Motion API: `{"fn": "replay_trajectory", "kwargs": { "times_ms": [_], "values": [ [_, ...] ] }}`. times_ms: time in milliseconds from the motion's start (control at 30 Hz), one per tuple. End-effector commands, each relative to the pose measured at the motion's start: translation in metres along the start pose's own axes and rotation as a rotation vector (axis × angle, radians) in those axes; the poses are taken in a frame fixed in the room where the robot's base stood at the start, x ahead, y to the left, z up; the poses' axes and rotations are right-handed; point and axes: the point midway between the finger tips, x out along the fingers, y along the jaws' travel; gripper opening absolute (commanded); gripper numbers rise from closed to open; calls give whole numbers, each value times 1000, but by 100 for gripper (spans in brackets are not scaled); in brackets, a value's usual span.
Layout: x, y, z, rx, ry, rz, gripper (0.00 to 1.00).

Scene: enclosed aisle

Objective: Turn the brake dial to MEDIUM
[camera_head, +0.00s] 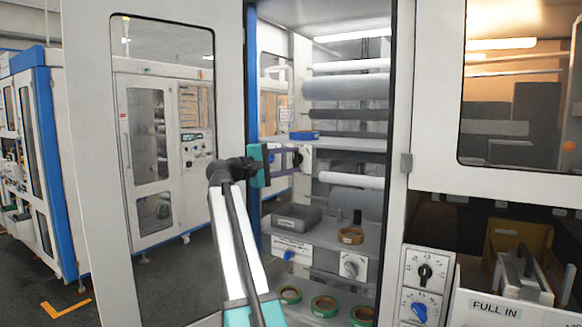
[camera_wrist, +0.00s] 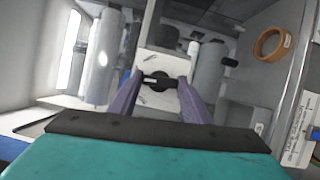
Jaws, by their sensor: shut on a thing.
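My gripper (camera_head: 292,158) reaches into the open machine bay in the head view, its purple fingers pointing right. In the wrist view its fingers (camera_wrist: 159,82) are closed around the black knob (camera_wrist: 157,77) of a dial on a white plate (camera_wrist: 163,62). The same plate (camera_head: 302,171) shows partly behind the fingers in the head view. I take this as the brake dial, but its label and setting marks are too small or hidden to read. The knob's bar lies roughly crosswise between the fingertips in the wrist view.
Rollers (camera_head: 345,86) and a shelf (camera_head: 352,144) lie right of the gripper. Below are a grey bin (camera_head: 297,219), a brown tape ring (camera_head: 351,235), a blue knob (camera_head: 289,256) and a grey knob (camera_head: 351,269). The door frame (camera_head: 400,120) bounds the bay at right.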

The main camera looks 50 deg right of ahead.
Motion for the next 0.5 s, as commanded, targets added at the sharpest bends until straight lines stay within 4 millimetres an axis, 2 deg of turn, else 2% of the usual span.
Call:
{"fn": "replay_trajectory", "kwargs": {
  "times_ms": [200,500],
  "values": [
    [0,0,0,74,0,-32,21],
    [0,0,0,94,0,-41,21]
  ]
}}
